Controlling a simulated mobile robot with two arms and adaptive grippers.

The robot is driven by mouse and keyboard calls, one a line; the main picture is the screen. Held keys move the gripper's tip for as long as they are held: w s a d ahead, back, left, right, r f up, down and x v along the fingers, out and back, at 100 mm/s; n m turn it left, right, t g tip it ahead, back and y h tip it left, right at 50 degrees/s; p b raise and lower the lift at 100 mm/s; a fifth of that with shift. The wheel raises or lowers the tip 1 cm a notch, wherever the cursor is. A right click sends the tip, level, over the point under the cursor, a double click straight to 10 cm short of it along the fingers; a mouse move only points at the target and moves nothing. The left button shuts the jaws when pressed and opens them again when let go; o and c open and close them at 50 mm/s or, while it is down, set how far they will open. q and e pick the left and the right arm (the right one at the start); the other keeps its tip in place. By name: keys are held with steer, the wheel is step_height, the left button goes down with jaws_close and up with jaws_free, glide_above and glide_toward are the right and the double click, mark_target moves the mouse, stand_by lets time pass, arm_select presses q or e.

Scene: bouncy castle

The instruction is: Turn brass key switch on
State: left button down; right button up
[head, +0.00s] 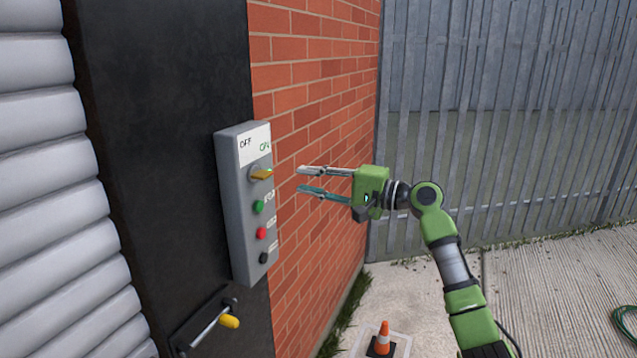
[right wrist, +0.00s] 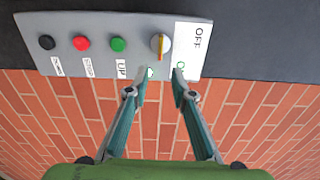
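A grey control box (head: 234,215) with an OFF/ON label stands against the dark post. Its brass key switch (head: 261,174) sits just below the label; its handle lies crosswise to the box's long side. It also shows in the right wrist view (right wrist: 160,46), above and between the fingertips. A small green spot shows by it on the ON side. My right gripper (head: 301,180) is open and empty, a short way right of the switch and apart from it. In the right wrist view my fingertips (right wrist: 161,75) partly cover the ON word. My left gripper is out of view.
Below the switch are green (head: 258,207), red (head: 262,233) and black (head: 263,258) buttons. A yellow-knobbed lever (head: 229,321) sticks out lower on the post. A brick wall (head: 318,80) lies behind my gripper. An orange cone (head: 383,338) stands on the ground.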

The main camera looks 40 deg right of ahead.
steer(key=shift+v, duration=1.1)
steer(key=shift+f, duration=0.1)
